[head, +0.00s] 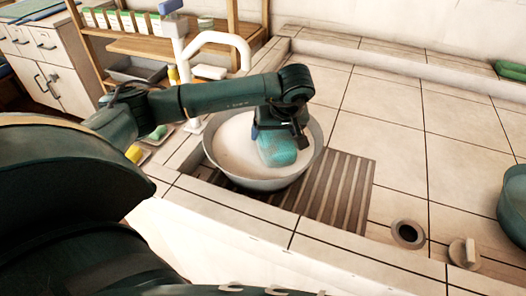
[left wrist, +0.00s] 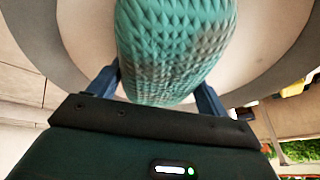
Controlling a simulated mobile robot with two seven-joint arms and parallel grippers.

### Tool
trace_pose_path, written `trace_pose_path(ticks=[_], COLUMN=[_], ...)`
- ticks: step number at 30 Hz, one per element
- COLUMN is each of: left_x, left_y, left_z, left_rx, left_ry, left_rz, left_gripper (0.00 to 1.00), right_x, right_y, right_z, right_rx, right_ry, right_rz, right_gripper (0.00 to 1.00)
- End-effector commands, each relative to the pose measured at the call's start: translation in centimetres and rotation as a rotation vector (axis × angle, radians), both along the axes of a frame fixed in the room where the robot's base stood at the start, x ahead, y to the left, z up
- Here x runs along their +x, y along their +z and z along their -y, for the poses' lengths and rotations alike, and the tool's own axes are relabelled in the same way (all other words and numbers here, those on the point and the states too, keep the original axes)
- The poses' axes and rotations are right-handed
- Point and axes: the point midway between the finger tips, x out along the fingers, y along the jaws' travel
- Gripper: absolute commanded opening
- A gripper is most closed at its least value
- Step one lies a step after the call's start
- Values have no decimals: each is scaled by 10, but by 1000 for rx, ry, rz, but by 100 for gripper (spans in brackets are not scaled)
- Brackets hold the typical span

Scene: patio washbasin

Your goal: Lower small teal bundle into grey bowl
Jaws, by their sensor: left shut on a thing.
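The teal bundle (head: 276,150) is a small textured roll with a greyish stain, held within the rim of the grey bowl in the head view. My left gripper (head: 277,133) is shut on it from above. In the left wrist view the bundle (left wrist: 172,45) fills the space between the two dark blue fingers of my left gripper (left wrist: 158,88). The grey bowl (head: 219,160) is wide and holds pale, whitish contents around the bundle. I cannot tell whether the bundle touches the contents. My right gripper is not in view.
The bowl stands partly on a slatted brown drain grate (head: 340,190) in the tiled basin top. A round drain hole (head: 408,234) and a small knob (head: 464,253) lie to the right. A white faucet (head: 215,45) arches behind the bowl. A dark green pot (head: 514,205) is at the right edge.

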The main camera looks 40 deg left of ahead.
Motion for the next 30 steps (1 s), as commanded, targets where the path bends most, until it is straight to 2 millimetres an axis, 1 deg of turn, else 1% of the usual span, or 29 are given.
trace_pose_path(ticks=[3, 8, 15, 30], left_x=[0, 0, 0, 0], left_y=[-8, -16, -26, -26], left_z=[0, 0, 0, 0], left_rx=[1, 1, 1, 1], left_ry=[1, 0, 0, 1], left_rz=[1, 1, 0, 1], left_gripper=[53, 53, 53, 53], right_x=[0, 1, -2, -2], right_y=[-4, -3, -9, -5], right_z=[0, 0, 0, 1], right_rx=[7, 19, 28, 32], right_ry=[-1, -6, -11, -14], right_rz=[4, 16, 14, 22], right_gripper=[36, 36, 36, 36])
